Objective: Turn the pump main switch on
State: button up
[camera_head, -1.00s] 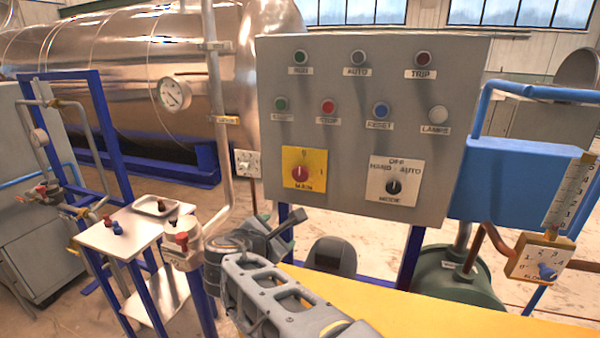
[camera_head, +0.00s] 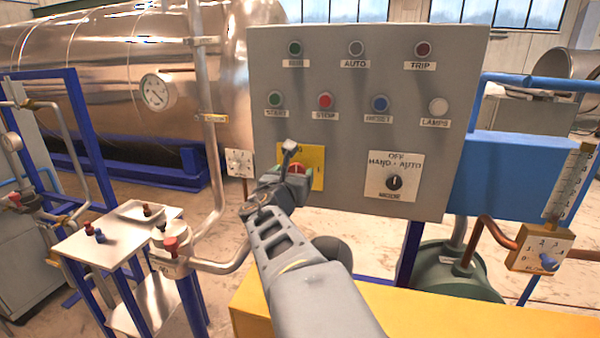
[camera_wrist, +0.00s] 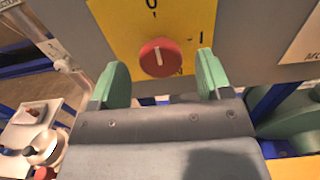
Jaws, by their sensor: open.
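The pump main switch is a red round knob (camera_wrist: 159,58) with a pale pointer line, on a yellow plate (camera_wrist: 115,22) marked 0 and 1 in the wrist view. The line points roughly up towards the 0. In the head view the yellow plate (camera_head: 316,160) is at the lower left of the grey panel, mostly behind my gripper (camera_head: 297,160). In the wrist view my gripper (camera_wrist: 160,82) is open, its green fingertips on either side of the knob with gaps. I cannot tell how far the fingertips are from the panel.
The grey panel (camera_head: 350,100) also carries several round buttons and a mode selector (camera_head: 394,183) to the right. A pipe with a gauge (camera_head: 155,92) and a small white table (camera_head: 115,240) are at the left. A blue tank (camera_head: 510,175) is at the right.

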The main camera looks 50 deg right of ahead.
aim_at(296, 171)
jog(key=shift+x, duration=1.85)
jog(key=shift+c, duration=0.4)
jog(key=c, duration=0.8)
jog(key=shift+b, duration=0.35)
